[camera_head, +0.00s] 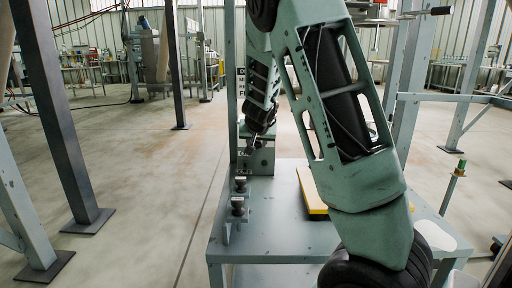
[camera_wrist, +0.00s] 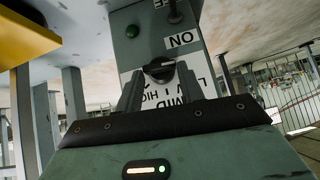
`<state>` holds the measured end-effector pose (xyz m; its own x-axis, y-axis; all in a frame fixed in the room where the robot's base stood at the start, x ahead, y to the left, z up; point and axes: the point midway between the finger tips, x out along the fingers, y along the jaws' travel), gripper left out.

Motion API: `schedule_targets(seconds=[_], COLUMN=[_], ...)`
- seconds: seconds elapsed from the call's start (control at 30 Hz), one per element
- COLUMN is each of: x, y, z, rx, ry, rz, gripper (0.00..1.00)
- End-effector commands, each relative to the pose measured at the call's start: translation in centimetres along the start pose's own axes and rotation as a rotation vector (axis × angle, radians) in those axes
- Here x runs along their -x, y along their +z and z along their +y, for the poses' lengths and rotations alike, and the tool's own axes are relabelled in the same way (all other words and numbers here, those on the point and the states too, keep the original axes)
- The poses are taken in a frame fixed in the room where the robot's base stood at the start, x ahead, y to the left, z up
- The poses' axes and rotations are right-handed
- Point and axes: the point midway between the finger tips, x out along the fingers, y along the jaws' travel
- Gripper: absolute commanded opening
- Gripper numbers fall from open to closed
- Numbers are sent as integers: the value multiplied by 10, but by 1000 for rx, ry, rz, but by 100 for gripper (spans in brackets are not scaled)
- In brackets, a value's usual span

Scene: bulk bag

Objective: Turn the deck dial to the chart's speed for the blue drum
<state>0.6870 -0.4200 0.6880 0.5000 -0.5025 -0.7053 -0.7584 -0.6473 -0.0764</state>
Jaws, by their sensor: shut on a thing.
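The deck dial is a dark round knob (camera_wrist: 160,68) on a grey-green control box (camera_wrist: 148,30). A white label with LOW, MID and HIGH, upside down in the wrist view, lies around it. My gripper (camera_wrist: 160,76) is shut on the knob, a finger at each side. The fingers hide part of the label, and I cannot tell which mark the knob points to. In the head view my gripper (camera_head: 252,146) meets the box (camera_head: 257,160) at the far end of the deck (camera_head: 268,200). A sign (camera_head: 241,82) on a post is mostly hidden behind my arm. I see no blue drum.
Two dark-topped fittings (camera_head: 238,206) stand at the deck's left edge. A yellow-edged block (camera_head: 313,200) lies right of them. Open floor lies left.

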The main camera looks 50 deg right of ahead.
Motion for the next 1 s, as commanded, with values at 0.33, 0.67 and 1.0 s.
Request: schedule_targets(seconds=[0.33, 0.67, 1.0], x=[-7, -7, -4], y=[7, 6, 4], z=[7, 11, 11], rx=[-139, -251, -307], ry=[-137, -249, -308], rz=[5, 3, -1], gripper=[15, 15, 15])
